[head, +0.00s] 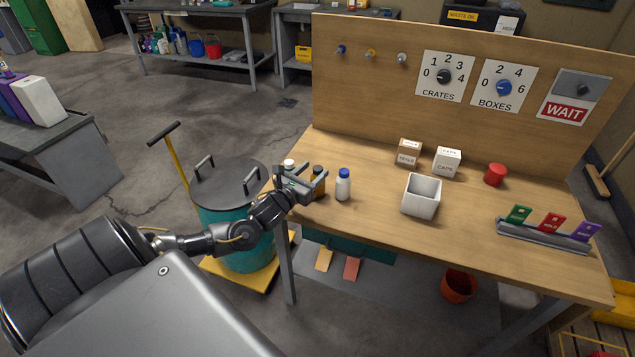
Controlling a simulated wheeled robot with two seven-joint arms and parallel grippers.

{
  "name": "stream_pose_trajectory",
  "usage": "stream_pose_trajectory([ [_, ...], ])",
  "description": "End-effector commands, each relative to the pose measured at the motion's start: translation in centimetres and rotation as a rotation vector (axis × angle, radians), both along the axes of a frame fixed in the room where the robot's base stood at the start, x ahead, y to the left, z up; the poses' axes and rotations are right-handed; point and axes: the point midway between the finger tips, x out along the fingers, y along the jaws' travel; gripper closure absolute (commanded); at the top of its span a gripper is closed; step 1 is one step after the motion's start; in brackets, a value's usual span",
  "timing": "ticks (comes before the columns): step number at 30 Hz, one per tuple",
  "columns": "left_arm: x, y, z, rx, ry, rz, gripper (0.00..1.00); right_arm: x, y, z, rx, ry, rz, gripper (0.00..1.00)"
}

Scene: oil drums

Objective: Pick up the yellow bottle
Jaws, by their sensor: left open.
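A small amber-yellow bottle (319,188) with a dark cap stands upright near the left end of the wooden workbench (380,215). My left gripper (308,187) is open, with its fingertips right at the left side of this bottle. The fingers hide part of the bottle, and I cannot tell whether they touch it or reach around it. A white bottle with a blue cap (343,187) stands just right of it. Another bottle with a white cap (289,164) shows partly behind my gripper. My right gripper is not in view.
A white open box (422,196), a brown carton (408,153), a white carton (447,161), a red round item (495,174) and a tag rack (542,236) stand on the bench. A lidded teal drum (245,250) stands close below my left arm. The front middle of the benchtop is clear.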

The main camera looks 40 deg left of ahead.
Motion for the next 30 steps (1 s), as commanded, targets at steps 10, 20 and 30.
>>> stream_pose_trajectory([
  [10, 4.3, 0.0, 0.0, -0.001, -0.001, -0.001, 0.47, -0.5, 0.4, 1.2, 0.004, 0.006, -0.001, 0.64],
  [20, 4.4, 0.0, 0.0, -0.001, -0.001, -0.001, 0.59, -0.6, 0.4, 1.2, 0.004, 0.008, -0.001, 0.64],
  [30, 4.4, 0.0, 0.0, -0.001, -0.001, -0.001, 1.0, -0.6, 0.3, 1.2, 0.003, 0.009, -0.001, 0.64],
])
